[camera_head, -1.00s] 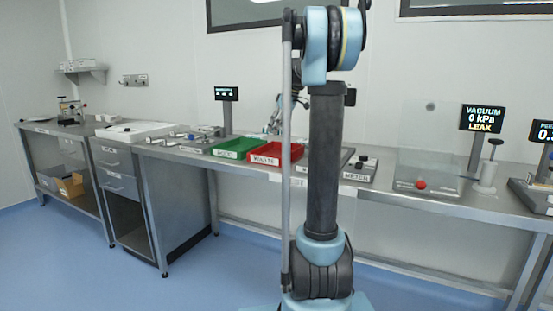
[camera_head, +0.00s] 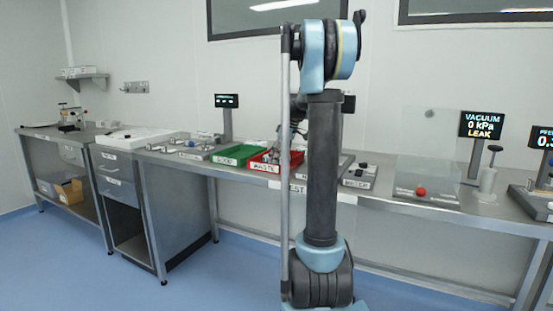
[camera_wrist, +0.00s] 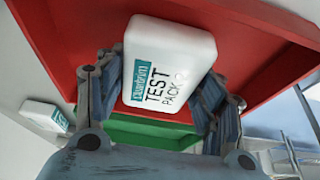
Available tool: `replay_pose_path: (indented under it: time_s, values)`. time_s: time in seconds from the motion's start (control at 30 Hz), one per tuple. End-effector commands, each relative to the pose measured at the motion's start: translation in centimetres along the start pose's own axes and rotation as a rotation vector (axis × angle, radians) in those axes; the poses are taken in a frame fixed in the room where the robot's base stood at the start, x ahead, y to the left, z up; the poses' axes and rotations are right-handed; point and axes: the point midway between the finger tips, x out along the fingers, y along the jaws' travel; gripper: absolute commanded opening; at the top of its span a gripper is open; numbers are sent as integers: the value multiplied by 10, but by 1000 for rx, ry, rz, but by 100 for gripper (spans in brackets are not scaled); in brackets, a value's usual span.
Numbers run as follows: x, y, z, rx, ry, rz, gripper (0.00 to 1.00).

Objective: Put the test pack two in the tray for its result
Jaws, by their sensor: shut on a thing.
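In the head view the red tray labelled WASTE (camera_head: 264,167) and the green tray labelled GOOD (camera_head: 226,161) stand side by side on the bench. The pack's height above the red tray is unclear.
A display (camera_head: 481,125) reads "VACUUM 0 kPa LEAK". A clear chamber with a red knob (camera_head: 421,191) stands at right. Another white pack (camera_wrist: 43,116) lies at left in the wrist view. A small display (camera_head: 227,101) stands behind the trays.

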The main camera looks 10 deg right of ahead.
Motion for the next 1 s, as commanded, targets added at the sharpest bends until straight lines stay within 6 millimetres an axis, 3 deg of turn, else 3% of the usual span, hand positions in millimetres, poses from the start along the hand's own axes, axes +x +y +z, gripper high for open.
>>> replay_pose_path:
  time_s: [0.2, 0.23, 0.3, 0.33, 0.77, 1.0]
  values:
    - [1, 0, 0, 0, 0, 0, 34]
    - [2, 0, 0, 0, 0, 0, 64]
    - [1, 0, 0, 0, 0, 0, 80]
    - [1, 0, 0, 0, 0, 0, 82]
    - [-2, 0, -1, -1, 0, 0, 82]
    - [-36, 0, -1, 0, 0, -1, 82]
